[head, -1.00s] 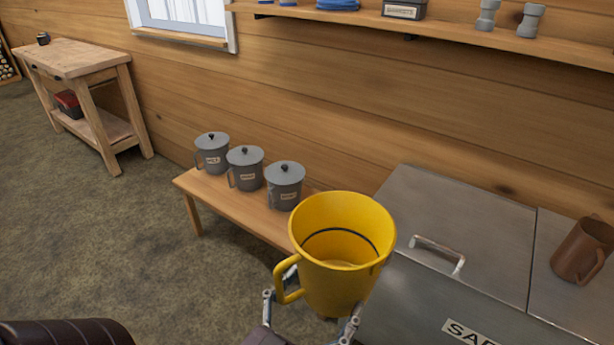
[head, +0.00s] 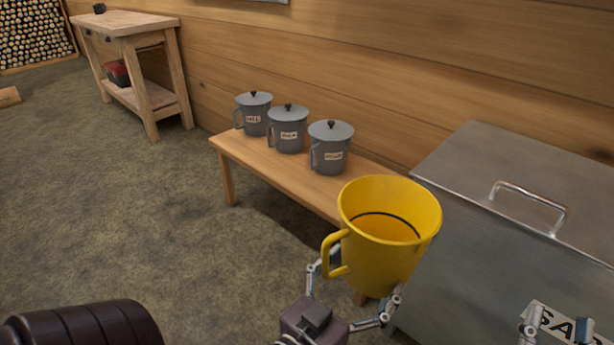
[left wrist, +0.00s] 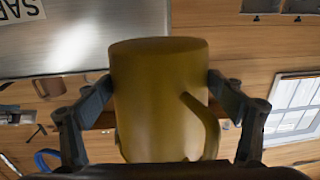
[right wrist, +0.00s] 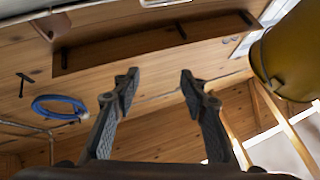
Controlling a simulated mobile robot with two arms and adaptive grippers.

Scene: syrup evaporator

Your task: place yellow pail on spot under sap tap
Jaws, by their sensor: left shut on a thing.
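The yellow pail (head: 388,250) is upright and looks empty, with a dark line inside and a handle on its left. My left gripper (head: 352,290) is shut on the pail, with a finger on each side. In the left wrist view the pail (left wrist: 160,100) sits between the fingers (left wrist: 158,92). My right gripper shows its fingertips at the bottom right of the head view (head: 556,328). In the right wrist view it (right wrist: 160,82) is open and empty, with the pail (right wrist: 292,55) off to the right. No sap tap or spot is recognisable.
A wooden bench (head: 232,150) with three grey lidded cans (head: 288,130) stands along the wall, behind and left of the pail. A metal chest (head: 480,185) with a handle is close on the right. A wooden worktable (head: 125,30) stands far left. The floor between is open.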

